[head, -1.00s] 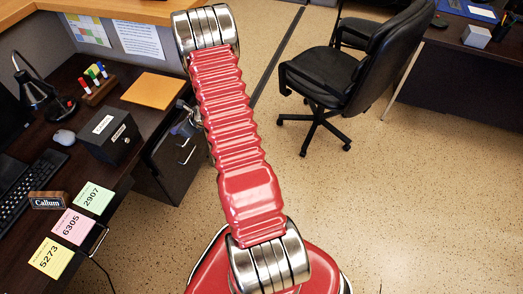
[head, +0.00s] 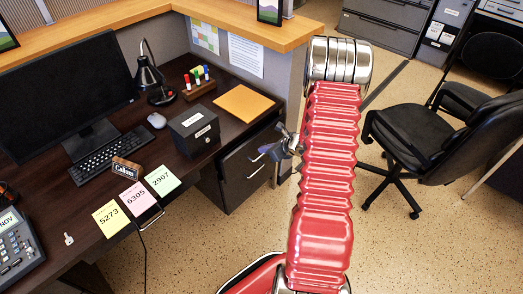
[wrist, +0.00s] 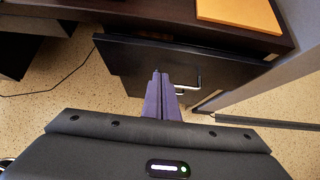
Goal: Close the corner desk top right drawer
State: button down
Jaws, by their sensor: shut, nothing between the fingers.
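My gripper (head: 289,147) is shut and empty, just right of the drawer front. In the wrist view its fingertips (wrist: 158,76) overlap the front, left of the silver handle (wrist: 188,84); contact cannot be told.
On the desk are a black box (head: 194,130), an orange folder (head: 243,103), a lamp (head: 148,72), a keyboard (head: 108,152) and sticky notes. A grey partition (head: 275,75) stands behind. A black chair (head: 430,140) is at right; the speckled floor between is clear.

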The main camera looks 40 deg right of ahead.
jog(key=a+v, duration=0.1)
jog(key=v, duration=0.5)
jog(key=shift+s+d+r, duration=0.25)
jog(key=shift+d, duration=0.3)
jog(key=s+a+r+n+g+y, duration=0.1)
jog(key=a+r+n+g+y, duration=0.1)
jog(key=a+r+n, duration=0.85)
jog(key=a+r+n+g+y, duration=0.1)
jog(key=a+r+n, duration=0.6)
jog(key=a, duration=0.6)
jog(key=s+a+r+n+h, duration=0.2)
jog(key=s+a+r+n, duration=0.2)
jog(key=s+r+n, duration=0.2)
jog(key=s+a+r+n+h, duration=0.2)
jog(key=s+a+r+n, duration=0.2)
jog(key=s+n, duration=0.6)
jog(key=shift+s+a+r+g+h, duration=0.15)
jog(key=shift+s+r+g+h, duration=0.25)
jog(key=shift+s+r, duration=0.75)
